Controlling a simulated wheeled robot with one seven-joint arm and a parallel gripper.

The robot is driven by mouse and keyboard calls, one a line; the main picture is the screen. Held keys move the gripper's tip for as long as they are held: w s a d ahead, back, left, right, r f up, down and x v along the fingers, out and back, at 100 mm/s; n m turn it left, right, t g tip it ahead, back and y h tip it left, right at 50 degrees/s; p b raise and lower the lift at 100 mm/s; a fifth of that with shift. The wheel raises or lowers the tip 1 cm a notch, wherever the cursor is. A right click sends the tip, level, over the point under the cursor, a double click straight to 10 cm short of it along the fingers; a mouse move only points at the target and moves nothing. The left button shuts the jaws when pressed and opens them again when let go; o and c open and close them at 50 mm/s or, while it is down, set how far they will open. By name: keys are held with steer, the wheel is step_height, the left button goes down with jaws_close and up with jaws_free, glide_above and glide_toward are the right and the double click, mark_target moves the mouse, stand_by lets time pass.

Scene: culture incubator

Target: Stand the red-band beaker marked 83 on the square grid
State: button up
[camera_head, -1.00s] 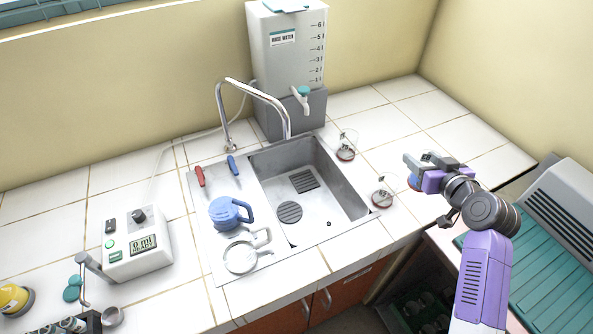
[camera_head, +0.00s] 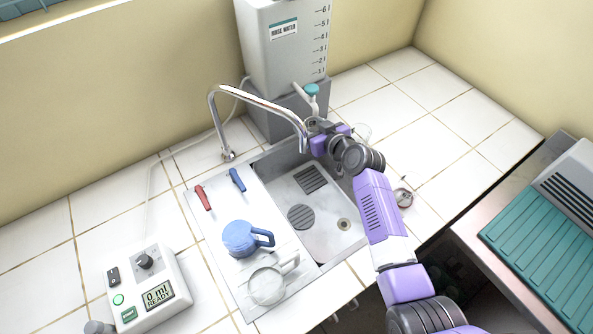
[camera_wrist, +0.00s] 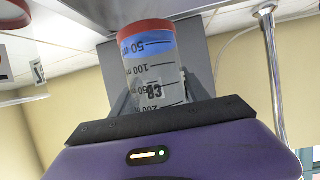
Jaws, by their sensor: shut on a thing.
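My gripper (camera_head: 318,126) is shut on the red-band beaker marked 83. It is at the back right of the sink, close to the tap's spout. In the wrist view, which looks upside down, the beaker (camera_wrist: 152,75) is clear, with a red band at its base, black volume marks and blue near the base. In the head view I cannot make the beaker out behind my gripper. The square grid (camera_head: 310,179) is a dark slatted plate on the sink floor, left of my arm. A round grid (camera_head: 301,216) lies nearer the front.
The curved tap (camera_head: 255,97) and rinse water tank (camera_head: 285,45) stand beside my gripper. Another beaker (camera_head: 404,198) stands right of the sink; one more (camera_head: 363,132) is partly hidden by my arm. A blue jug (camera_head: 241,238) and clear jug (camera_head: 267,285) stand left.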

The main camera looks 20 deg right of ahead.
steer(key=shift+w+r, duration=0.1)
steer(key=shift+w, duration=0.45)
step_height(320, 180, down, 20)
steer(key=b, duration=0.6)
steer(key=shift+d+r, duration=0.1)
steer(key=shift+r, duration=0.1)
steer(key=shift+f, duration=0.15)
steer(key=o, duration=1.5)
steer(key=shift+r, duration=0.25)
steer(key=p+v, duration=0.5)
steer(key=v, duration=0.7)
steer(key=shift+f+p, duration=0.15)
steer(key=shift+p, duration=0.15)
